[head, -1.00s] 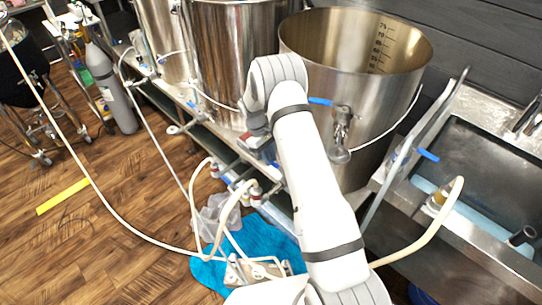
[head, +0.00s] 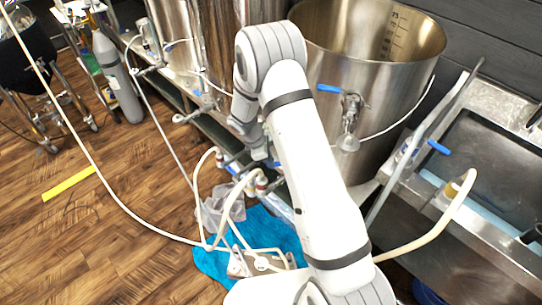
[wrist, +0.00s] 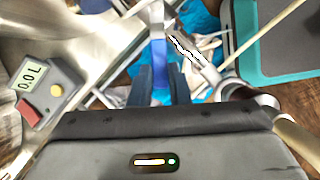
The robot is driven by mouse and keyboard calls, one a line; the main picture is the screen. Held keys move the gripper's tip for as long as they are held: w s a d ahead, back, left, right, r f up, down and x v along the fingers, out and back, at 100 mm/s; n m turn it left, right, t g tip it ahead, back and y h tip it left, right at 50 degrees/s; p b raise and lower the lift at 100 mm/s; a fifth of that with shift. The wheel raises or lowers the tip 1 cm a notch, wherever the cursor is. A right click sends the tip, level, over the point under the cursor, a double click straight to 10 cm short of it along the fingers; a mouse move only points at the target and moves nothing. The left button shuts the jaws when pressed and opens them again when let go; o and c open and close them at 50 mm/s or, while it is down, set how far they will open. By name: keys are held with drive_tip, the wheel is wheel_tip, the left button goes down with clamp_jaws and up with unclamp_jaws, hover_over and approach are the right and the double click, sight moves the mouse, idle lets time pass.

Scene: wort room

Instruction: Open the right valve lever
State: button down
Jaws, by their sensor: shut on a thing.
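My gripper (wrist: 160,84) is shut on a blue valve lever (wrist: 160,57) in the wrist view, with one dark finger on each side of it. The lever's metal valve body shows only in part. In the head view my gripper (head: 252,148) is low in front of the kettles, partly hidden by my arm, and the held lever cannot be made out clearly. Another blue lever (head: 328,88) sits on the valve of the right steel kettle (head: 385,105), apart from my gripper.
A steel sink (head: 480,165) stands at the right. Pale hoses (head: 215,200) loop below my gripper over a blue cloth (head: 270,225). A box with a 0.0L display (wrist: 38,85) is at the left of the wrist view. The wooden floor is mostly open at left.

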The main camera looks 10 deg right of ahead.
drive_tip(key=shift+s+d+r+n+t, duration=0.1)
drive_tip(key=shift+s+n+t, duration=0.4)
drive_tip(key=shift+n, duration=0.5)
drive_tip(key=shift+s, duration=0.1)
drive_tip(key=c, duration=1.4)
unclamp_jaws()
drive_tip(key=shift+o, duration=0.2)
drive_tip(key=v, duration=0.7)
drive_tip(key=shift+r, duration=0.35)
drive_tip(key=shift+c, duration=0.4)
